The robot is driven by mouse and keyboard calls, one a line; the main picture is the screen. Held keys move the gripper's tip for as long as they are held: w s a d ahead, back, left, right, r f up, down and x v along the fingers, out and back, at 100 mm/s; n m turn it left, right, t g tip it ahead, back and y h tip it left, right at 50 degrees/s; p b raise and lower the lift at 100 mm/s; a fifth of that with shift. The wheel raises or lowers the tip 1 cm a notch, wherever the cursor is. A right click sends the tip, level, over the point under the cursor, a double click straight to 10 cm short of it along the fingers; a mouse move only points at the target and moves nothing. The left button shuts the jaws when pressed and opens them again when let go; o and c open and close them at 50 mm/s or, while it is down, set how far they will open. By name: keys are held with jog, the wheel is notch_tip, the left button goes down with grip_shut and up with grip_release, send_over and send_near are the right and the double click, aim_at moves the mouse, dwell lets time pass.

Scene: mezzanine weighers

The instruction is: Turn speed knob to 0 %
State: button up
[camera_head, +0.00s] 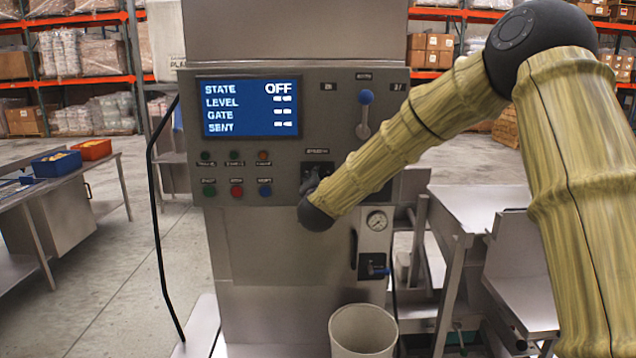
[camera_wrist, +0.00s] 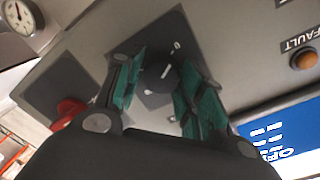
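The speed knob (camera_wrist: 158,76) is a round black knob with a white pointer line, on a dark square plate in the wrist view. A "0" mark shows on the plate just above and right of it. My gripper (camera_wrist: 163,64) has its two green-padded fingers on either side of the knob, apparently closed against it. In the head view my gripper (camera_head: 311,180) is at the dark knob plate on the grey control panel (camera_head: 290,95), and my wrist hides most of the knob. The blue screen (camera_head: 250,106) reads STATE OFF; its other values are dashes.
Several push buttons (camera_head: 236,190) lie left of the knob. A blue-tipped lever (camera_head: 365,110) stands above right. A red handle (camera_wrist: 68,112) is close by in the wrist view. A gauge (camera_head: 376,221) sits below right, above a white bin (camera_head: 362,330).

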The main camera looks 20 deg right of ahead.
jog(key=shift+o, duration=1.1)
jog(key=v, duration=1.2)
jog(key=shift+f, duration=0.1)
jog(key=s+a+f+n+g+y, duration=0.1)
jog(key=s+f+n+g, duration=0.3)
jog(key=f, duration=0.9)
jog(key=s+a+f+n+g+y, duration=0.15)
jog(key=s+f, duration=0.55)
jog(key=f, duration=0.7)
jog(key=s+f+n+g+y, duration=0.2)
jog(key=s+f, duration=0.3)
jog(key=f, duration=0.8)
jog(key=s+f+n+g, duration=0.1)
jog(key=s+f+g, duration=0.2)
jog(key=s, duration=0.9)
jog(key=s+d+f+n+g, duration=0.1)
jog(key=s+f+n+g, duration=0.1)
jog(key=s+f, duration=0.8)
jog(key=s+f+n+g, duration=0.2)
jog(key=s+f+g, duration=0.2)
jog(key=s, duration=1)
notch_tip(320, 180, down, 3)
jog(key=shift+d+f, duration=0.2)
jog(key=shift+d, duration=0.05)
